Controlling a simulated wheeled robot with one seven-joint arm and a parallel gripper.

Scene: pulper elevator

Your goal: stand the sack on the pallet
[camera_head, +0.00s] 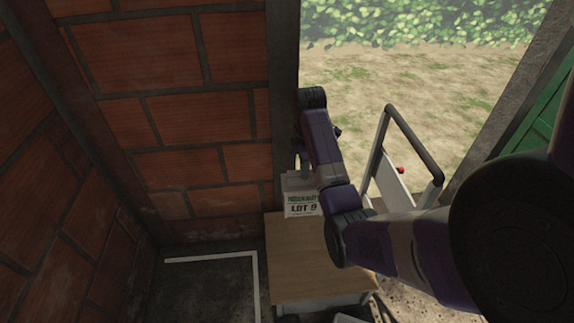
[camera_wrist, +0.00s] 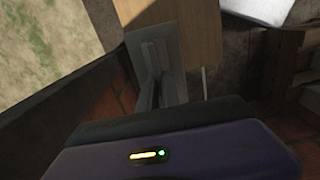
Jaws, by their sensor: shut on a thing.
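The sack (camera_head: 301,200) is small and pale, with a printed "LOT 9" label, and looks upright. My gripper (camera_head: 301,168) is shut on its top, partly hidden by my arm. In the wrist view the sack (camera_wrist: 174,82) shows grey below the camera, with my dark fingers (camera_wrist: 152,88) against it. The sack's lower edge overlaps the back left corner of a wooden tabletop (camera_head: 300,258); I cannot tell whether it touches. I cannot make out the pallet for certain; wooden pieces (camera_wrist: 290,55) show at the right of the wrist view.
A brick wall (camera_head: 170,90) with a dark post (camera_head: 284,80) stands close left of the sack. A white line (camera_head: 210,257) marks bare floor at lower left. A cart with a dark handle (camera_head: 415,140) stands in the opening, right of my arm.

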